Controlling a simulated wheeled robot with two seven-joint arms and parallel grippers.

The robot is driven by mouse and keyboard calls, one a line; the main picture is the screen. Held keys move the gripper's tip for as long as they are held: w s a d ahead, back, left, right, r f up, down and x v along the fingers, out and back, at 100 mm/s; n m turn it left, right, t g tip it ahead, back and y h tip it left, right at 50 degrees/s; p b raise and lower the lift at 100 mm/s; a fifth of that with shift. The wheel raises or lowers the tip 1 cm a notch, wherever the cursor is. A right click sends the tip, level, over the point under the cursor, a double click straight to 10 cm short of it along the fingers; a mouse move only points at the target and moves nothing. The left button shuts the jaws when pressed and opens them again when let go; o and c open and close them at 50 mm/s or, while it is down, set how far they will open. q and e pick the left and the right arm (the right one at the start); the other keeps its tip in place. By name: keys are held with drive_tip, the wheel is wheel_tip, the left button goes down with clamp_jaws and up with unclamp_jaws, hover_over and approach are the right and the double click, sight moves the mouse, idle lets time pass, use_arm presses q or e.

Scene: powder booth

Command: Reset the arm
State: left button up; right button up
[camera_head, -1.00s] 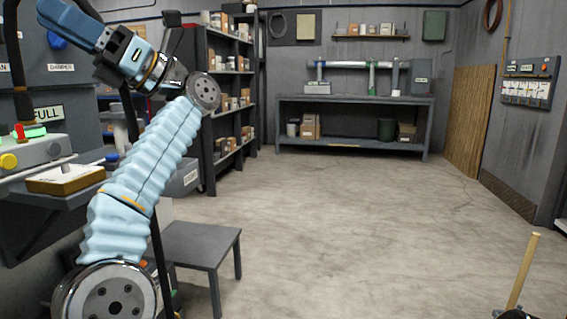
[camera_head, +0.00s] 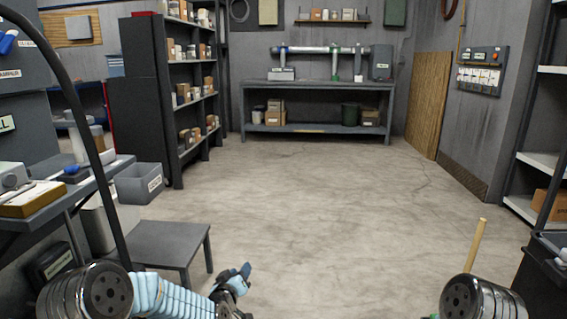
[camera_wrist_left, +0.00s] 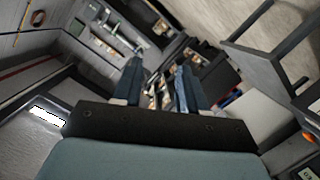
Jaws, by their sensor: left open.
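My left arm (camera_head: 180,298) is low at the bottom of the head view, its pale blue sleeve reaching to the right from a round joint. My left gripper (camera_head: 240,273) is small there, above the floor to the right of a low grey stool. In the left wrist view the two dark blue fingers of the left gripper (camera_wrist_left: 158,75) stand apart, with nothing between them. Of my right arm only a round metal joint (camera_head: 480,298) shows at the bottom right; its gripper is out of the picture.
The grey stool (camera_head: 165,240) stands close to my left arm. A bench (camera_head: 25,208) with a grey bin (camera_head: 139,183) is at the left. A wooden stick (camera_head: 476,250) rises near my right arm. Dark shelving (camera_head: 152,95) and a workbench (camera_head: 315,88) stand at the back. The middle floor is clear.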

use_arm(q)
drive_tip(key=s+f+m+g+p, duration=0.1)
drive_tip(key=s+f+g, duration=0.4)
drive_tip(key=s+f, duration=0.6)
drive_tip(key=s+f+g, duration=0.3)
drive_tip(key=s, duration=0.6)
drive_tip(key=s+d+f+m+g+h+p, duration=0.1)
drive_tip(key=s+f+g, duration=0.2)
drive_tip(key=s, duration=0.7)
drive_tip(key=s+f+g, duration=0.3)
drive_tip(key=s+f, duration=0.1)
drive_tip(key=s, duration=0.6)
drive_tip(key=shift+d+f+m+g+h+p, duration=0.25)
drive_tip(key=shift+f+m+g+h+p, duration=0.05)
drive_tip(key=shift+m+p, duration=0.1)
drive_tip(key=shift+a, duration=0.1)
